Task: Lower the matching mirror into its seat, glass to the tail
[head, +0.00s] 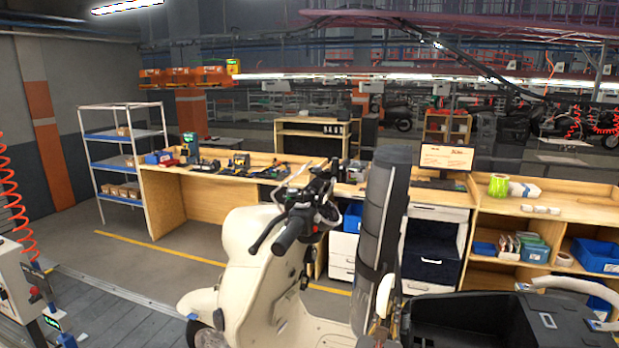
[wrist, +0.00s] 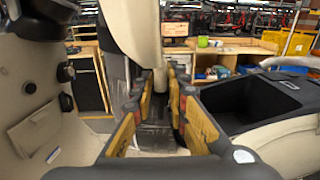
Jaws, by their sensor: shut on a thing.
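A cream scooter (head: 262,262) stands in front of me, its dark handlebar (head: 290,228) at the upper middle of the head view. My gripper (head: 378,328) hangs low to the right of the handlebar. In the wrist view, the yellow-padded fingers of my gripper (wrist: 155,80) are closed in on a cream rounded piece, apparently the mirror (wrist: 137,35), which rises from between the fingertips. The mirror (head: 385,296) also shows as a cream piece beside my gripper in the head view. Its glass face is not visible. I cannot make out the seat on the handlebar.
The scooter's open black compartment (head: 490,320) lies right of my gripper. A wooden workbench (head: 205,178) with tools, a monitor (head: 446,158) and a shelf with blue bins (head: 598,255) stand behind. A control box (head: 18,285) stands at left. Grey floor lies between scooter and bench.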

